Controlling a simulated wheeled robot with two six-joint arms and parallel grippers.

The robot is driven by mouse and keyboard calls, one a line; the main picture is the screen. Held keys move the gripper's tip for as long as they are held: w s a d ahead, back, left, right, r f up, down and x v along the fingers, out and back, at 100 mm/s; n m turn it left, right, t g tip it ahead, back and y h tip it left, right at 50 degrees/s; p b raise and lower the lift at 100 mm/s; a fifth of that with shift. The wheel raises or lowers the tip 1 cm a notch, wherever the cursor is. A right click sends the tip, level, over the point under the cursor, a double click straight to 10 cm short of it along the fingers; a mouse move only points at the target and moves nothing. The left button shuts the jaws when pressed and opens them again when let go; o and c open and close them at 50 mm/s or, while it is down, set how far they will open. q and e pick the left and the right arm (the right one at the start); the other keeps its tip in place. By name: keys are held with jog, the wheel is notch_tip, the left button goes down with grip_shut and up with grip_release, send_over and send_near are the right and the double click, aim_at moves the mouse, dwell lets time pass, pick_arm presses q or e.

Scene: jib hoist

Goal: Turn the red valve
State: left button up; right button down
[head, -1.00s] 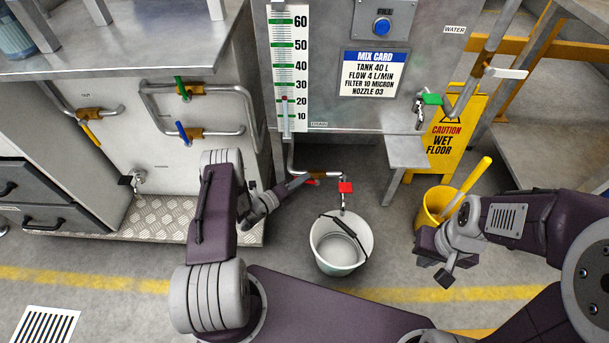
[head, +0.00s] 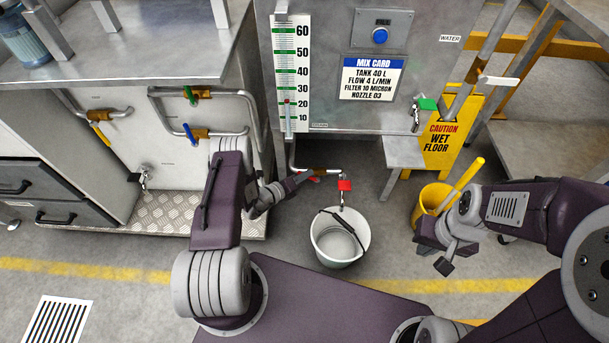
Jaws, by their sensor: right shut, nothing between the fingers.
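A red valve handle (head: 314,179) shows on a brass valve body (head: 320,172) in the drain pipe under the tank, mostly hidden by my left gripper. My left gripper (head: 303,179) has its fingertips at this handle; contact and finger opening cannot be made out. A second red handle (head: 345,185) sits on the spout at the pipe's end, above a white bucket (head: 325,259) on the floor. My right gripper (head: 444,265) is shut and empty, low at the right, below the yellow bucket and well away from the valve.
The tank gauge (head: 302,75) has a red mark near 20. Blue (head: 188,132), green (head: 189,95) and orange (head: 101,134) valve handles sit on pipes at the left. A yellow bucket (head: 426,204) and a wet-floor sign (head: 440,145) stand at the right.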

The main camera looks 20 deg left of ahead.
pick_arm(q)
jog(key=o, duration=0.4)
jog(key=p+v, duration=0.4)
jog(key=v, duration=0.5)
jog(key=shift+s+p, duration=0.1)
jog(key=shift+p, duration=0.2)
